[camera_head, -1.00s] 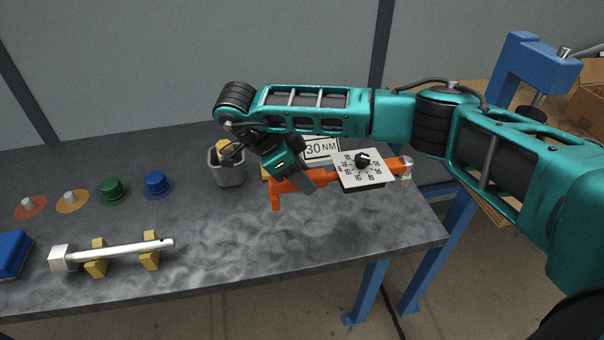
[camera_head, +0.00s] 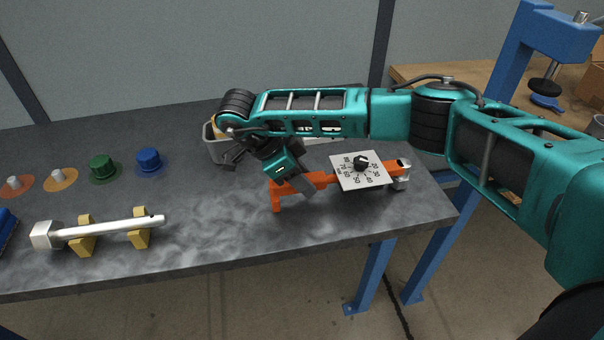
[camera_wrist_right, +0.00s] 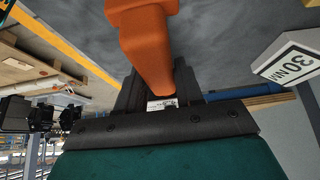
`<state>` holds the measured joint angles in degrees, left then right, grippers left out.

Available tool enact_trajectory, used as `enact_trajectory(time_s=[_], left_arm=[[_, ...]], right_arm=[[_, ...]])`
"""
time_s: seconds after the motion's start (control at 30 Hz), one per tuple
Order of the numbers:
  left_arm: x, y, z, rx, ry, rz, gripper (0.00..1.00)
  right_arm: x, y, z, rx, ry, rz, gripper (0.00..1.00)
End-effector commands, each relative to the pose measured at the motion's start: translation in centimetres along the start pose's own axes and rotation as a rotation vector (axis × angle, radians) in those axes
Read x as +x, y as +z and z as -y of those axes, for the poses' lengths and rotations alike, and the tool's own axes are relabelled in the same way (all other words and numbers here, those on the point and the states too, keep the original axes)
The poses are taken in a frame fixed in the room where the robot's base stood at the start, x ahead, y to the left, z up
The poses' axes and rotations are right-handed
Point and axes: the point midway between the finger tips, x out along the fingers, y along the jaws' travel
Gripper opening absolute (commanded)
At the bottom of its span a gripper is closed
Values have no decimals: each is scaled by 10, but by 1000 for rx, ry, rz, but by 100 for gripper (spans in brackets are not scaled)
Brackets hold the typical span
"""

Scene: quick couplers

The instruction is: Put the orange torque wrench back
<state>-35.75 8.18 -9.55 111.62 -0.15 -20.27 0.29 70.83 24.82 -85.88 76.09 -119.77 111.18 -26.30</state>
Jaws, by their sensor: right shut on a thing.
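The orange torque wrench (camera_head: 318,180) has a white dial plate with a black knob on top and a silver piece at its right end. In the head view it appears over the right part of the grey table (camera_head: 220,255). My right gripper (camera_head: 298,180) is shut on its orange body, left of the dial. In the right wrist view, the orange wrench (camera_wrist_right: 148,35) runs from the top into the fingers of my right gripper (camera_wrist_right: 160,97). I cannot tell whether the wrench touches the table. My left gripper is not in view.
A silver wrench (camera_head: 110,227) lies on two yellow supports at the left. Orange, green and blue couplers (camera_head: 148,160) stand behind it. A blue frame (camera_head: 545,40) stands at right.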

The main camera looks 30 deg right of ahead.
Motion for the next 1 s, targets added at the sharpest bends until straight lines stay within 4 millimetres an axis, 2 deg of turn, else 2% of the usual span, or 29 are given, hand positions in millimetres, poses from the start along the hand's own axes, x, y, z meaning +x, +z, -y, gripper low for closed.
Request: enact_trajectory(time_s=[0.3, 0.9, 0.93, 1.0], left_arm=[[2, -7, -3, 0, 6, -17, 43], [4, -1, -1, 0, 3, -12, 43], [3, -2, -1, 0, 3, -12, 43], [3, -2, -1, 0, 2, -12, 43]], right_arm=[[2, 1, 0, 2, -1, -2, 0], [6, 4, 0, 2, -1, -2, 0], [5, 3, 1, 2, -1, -2, 39], [5, 3, 0, 2, -1, -2, 46]])
